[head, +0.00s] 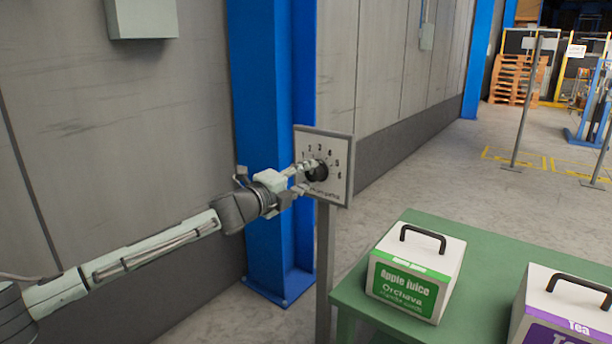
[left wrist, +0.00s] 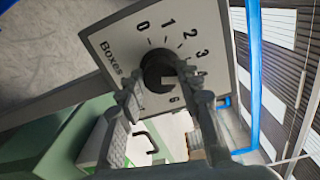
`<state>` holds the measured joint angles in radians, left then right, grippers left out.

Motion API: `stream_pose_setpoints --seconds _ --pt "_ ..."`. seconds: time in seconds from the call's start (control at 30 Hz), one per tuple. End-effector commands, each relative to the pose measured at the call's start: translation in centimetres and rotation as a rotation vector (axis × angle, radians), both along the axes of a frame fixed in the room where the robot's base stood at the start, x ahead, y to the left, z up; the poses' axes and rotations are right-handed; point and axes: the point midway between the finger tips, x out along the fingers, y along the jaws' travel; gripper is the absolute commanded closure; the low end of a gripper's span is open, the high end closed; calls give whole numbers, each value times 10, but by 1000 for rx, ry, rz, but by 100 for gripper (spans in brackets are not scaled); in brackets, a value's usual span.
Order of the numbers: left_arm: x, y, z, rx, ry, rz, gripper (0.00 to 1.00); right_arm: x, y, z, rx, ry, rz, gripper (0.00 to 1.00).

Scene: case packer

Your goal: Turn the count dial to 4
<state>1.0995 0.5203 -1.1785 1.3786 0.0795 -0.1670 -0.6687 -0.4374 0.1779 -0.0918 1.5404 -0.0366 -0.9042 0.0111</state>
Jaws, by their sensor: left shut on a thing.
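The count dial (head: 320,171) is a round black knob on a pale square panel (head: 340,142) with numbers around it. It also shows in the left wrist view (left wrist: 157,72), where the panel looks tilted and reads "Boxes". My left gripper (head: 308,172) comes from the left in front of the panel. In the left wrist view its two fingers (left wrist: 160,80) lie on either side of the knob, shut on it. The fingers partly cover the knob and some higher numbers. I cannot tell which number the knob points to. My right gripper is in neither view.
The panel stands on a grey post (head: 324,265) before a blue column (head: 272,110) and grey wall. At the right, a green table (head: 405,225) holds an apple juice box (head: 418,262) and a tea box (head: 562,300). Open floor lies beyond.

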Motion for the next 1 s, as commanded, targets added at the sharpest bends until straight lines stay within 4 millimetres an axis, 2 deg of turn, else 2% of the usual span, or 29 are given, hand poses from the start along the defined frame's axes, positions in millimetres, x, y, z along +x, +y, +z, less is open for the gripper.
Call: stream_pose_setpoints --seconds 0.4,0.93,0.97,1.0 --pt "0 0 0 149 -107 0 94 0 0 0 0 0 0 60" --pt "0 0 0 166 -120 -1 94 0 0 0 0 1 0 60" --pt "0 0 0 166 -120 -1 64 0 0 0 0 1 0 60" --pt "0 0 0 166 -120 -1 59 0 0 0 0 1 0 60"
